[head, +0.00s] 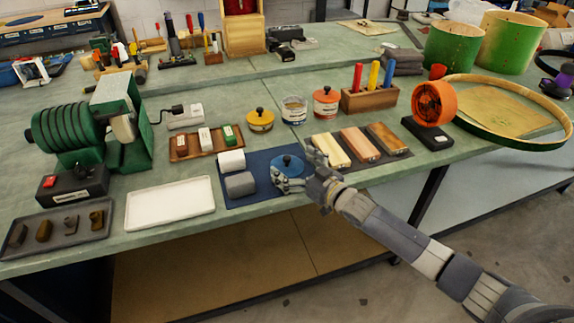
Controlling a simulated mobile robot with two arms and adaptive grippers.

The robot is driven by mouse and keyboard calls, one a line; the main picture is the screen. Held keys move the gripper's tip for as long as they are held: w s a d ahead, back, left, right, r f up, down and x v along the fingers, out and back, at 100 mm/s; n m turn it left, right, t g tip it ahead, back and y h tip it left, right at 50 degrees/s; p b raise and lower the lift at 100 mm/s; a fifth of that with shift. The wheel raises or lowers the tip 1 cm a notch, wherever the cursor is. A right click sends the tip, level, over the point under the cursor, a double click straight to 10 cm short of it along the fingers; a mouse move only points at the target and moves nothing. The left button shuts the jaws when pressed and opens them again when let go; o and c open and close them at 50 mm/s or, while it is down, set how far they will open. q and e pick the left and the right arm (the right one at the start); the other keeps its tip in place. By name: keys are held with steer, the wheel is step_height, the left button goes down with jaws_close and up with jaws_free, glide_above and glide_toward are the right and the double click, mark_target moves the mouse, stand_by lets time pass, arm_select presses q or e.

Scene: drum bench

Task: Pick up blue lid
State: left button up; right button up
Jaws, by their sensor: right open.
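The blue lid (285,163) with a dark round knob lies on the dark blue mat (260,157), near the front of the bench. My right gripper (296,168) reaches in from the lower right and is open. One finger is at the lid's near side and the other is to its right, close to the wooden blocks. The fingers hide part of the lid's near and right edge; I cannot tell whether they touch it. My left gripper is not in view.
Grey and white rolls (239,184) lie left of the lid. A yellow-lidded tin (260,121), a white tin (293,112) and an orange-lidded tin (326,104) stand behind. Wooden blocks (358,144) lie right. An empty white tray (170,204) is at front left.

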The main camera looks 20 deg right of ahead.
steer(key=c, duration=1)
steer(key=shift+c, duration=0.2)
steer(key=shift+r, duration=0.15)
